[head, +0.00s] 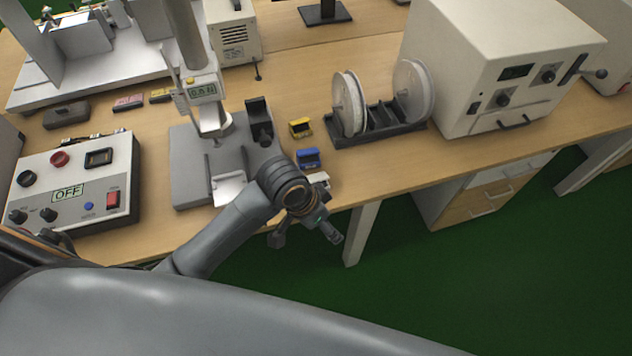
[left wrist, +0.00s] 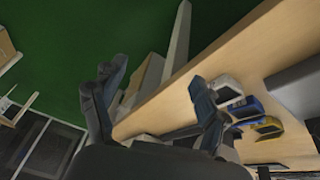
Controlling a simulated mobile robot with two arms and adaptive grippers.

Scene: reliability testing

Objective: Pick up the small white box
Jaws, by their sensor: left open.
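The small white box (head: 319,178) lies near the front edge of the wooden table, partly hidden behind my left wrist in the head view. In the left wrist view the white box (left wrist: 228,89) is just right of the right-hand finger, at the table edge. My left gripper (head: 307,236) is open and empty, with its fingers apart beyond the table's front edge, over the green floor. The left gripper also shows in the left wrist view (left wrist: 150,98), with nothing between its fingers. My right gripper is not in view.
A blue box (head: 308,159) and a yellow box (head: 300,127) lie behind the white one. A test stand (head: 182,160) is to the left, a spool rack (head: 378,128) to the right. A control box (head: 75,180) stands far left, a large beige machine (head: 490,70) at right.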

